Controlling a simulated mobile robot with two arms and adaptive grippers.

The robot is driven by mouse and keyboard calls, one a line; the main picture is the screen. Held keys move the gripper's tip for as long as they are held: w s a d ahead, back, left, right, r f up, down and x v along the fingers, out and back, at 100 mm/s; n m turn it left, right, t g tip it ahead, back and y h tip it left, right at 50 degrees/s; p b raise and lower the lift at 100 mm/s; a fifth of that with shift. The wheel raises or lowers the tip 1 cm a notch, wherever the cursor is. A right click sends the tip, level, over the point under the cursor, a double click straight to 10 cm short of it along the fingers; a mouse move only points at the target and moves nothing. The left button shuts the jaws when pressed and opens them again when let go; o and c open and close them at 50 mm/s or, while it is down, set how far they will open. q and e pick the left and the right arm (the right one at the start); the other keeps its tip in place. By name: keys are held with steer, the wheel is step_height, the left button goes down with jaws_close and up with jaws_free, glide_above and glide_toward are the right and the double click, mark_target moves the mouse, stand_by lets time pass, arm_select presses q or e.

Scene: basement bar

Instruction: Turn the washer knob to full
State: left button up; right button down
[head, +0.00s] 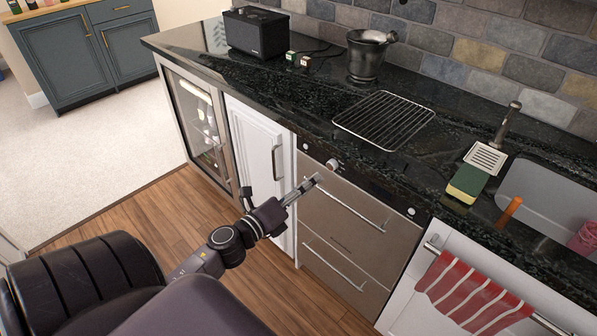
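The washer (340,238) is a steel-fronted unit with two drawers and long bar handles, set under the dark counter. Its round silver knob (333,165) sits on the dark strip at the top of the front, left of the middle. Which setting the knob points to is too small to read. My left gripper (315,180) reaches in from the lower left. Its fingers look closed together, with nothing seen between them. The tips are just below and left of the knob, and appear apart from it. My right gripper is not in view.
A white cabinet door (262,165) and a glass-front fridge (197,125) stand left of the washer. On the right, a striped towel (470,295) hangs from a bar.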

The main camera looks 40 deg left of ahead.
arm_select(q)
steer(key=s, duration=0.3)
steer(key=shift+s+a+r, duration=0.1)
steer(key=shift+s, duration=0.2)
steer(key=s+d+f+n+g+y, duration=0.1)
steer(key=s+f+n+g, duration=0.3)
steer(key=f, duration=0.8)
steer(key=s+d+f+n+g, duration=0.1)
steer(key=s+f+n, duration=0.35)
steer(key=f, duration=0.65)
steer(key=s+f+n+g+y, duration=0.1)
steer(key=s+f+n+g, duration=0.3)
steer(key=f, duration=0.8)
steer(key=s+d+f+n+g, duration=0.2)
steer(key=s+f, duration=0.4)
steer(key=s, duration=0.3)
steer(key=s+d+f+n+g+h, duration=0.1)
steer(key=s+d+f+n+g, duration=0.2)
steer(key=s, duration=0.6)
steer(key=s+d+f+n+g, duration=0.2)
steer(key=s+d+f+n, duration=0.3)
steer(key=s+d+f, duration=0.2)
step_height(320, 180, down, 3)
steer(key=s, duration=0.2)
steer(key=shift+s+d+r+g+p, duration=0.2)
steer(key=shift+s+g+p, duration=0.1)
steer(key=shift+s+p, duration=0.1)
steer(key=shift+n, duration=0.25)
